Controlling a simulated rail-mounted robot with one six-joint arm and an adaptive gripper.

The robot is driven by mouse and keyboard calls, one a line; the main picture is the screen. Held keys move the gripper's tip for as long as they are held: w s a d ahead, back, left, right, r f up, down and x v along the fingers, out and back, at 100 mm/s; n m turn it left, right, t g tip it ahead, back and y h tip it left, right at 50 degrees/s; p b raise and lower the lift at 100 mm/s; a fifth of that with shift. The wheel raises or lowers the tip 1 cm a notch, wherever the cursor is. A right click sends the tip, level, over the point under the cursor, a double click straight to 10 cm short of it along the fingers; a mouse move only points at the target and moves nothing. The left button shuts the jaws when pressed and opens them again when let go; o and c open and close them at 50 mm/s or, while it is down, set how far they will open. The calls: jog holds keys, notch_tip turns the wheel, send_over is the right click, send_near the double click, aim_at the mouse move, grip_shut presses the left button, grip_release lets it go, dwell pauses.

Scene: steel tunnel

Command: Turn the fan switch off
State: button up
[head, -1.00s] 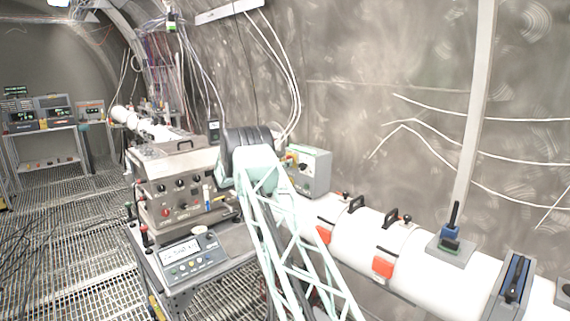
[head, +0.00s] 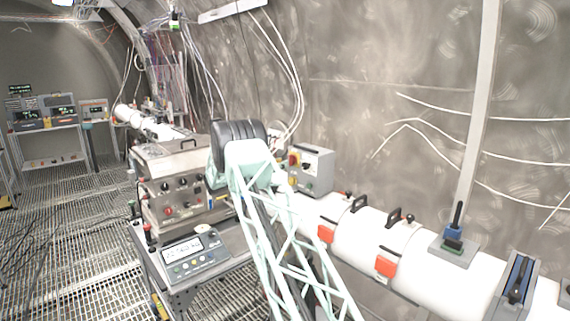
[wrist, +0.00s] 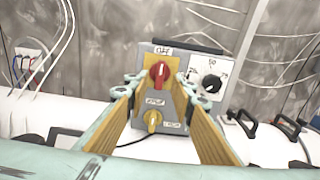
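A grey control box (wrist: 205,65) stands straight ahead in the wrist view, with a red rotary knob (wrist: 160,72) on a yellow plate and a yellow knob (wrist: 153,120) lower down. A label above the red knob looks like "OFF"; I cannot tell for sure which knob is the fan switch. My gripper (wrist: 160,92) is open, its two fingers spread left and right of the red knob in the picture. Contact is not visible and the gap between them looks empty. In the head view the box (head: 313,172) shows right of my arm; my fingers are hidden there.
A white pipe (head: 350,235) with black handles and red tags runs along the wall. An instrument stack (head: 172,185) and a panel with a display (head: 190,255) stand to the left.

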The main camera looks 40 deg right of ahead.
jog(key=a, duration=0.7)
jog(key=shift+s, duration=0.2)
dwell(0.5)
jog(key=s+a+r+m+y+b, duration=0.2)
jog(key=s+a+r+m+y, duration=0.3)
jog(key=s, duration=0.6)
jog(key=s+a+r+m+g+y+b, duration=0.1)
jog(key=s+a+r, duration=0.2)
jog(key=s+a, duration=0.6)
jog(key=s+a+r+m+y+b, duration=0.25)
jog(key=s+a+r, duration=0.2)
jog(key=s, duration=0.75)
jog(key=s+a+f+m+t+y+b, duration=0.1)
jog(key=s+a+f+m+y, duration=0.2)
jog(key=s+a, duration=0.7)
jog(key=s+a+f+m+t+y+b, duration=0.1)
jog(key=s+a+f+m+y+b, duration=0.1)
jog(key=s+a, duration=0.9)
jog(key=s+a+f+m+t+y+b, duration=0.2)
jog(key=s+a, duration=0.8)
jog(key=s, duration=1)
notch_tip(320, 180, down, 4)
jog(key=m+y, duration=0.2)
jog(key=m, duration=0.1)
jog(key=shift+s+a+f, duration=0.2)
jog(key=shift+s+a, duration=0.05)
jog(key=shift+s, duration=0.05)
jog(key=shift+y, duration=0.25)
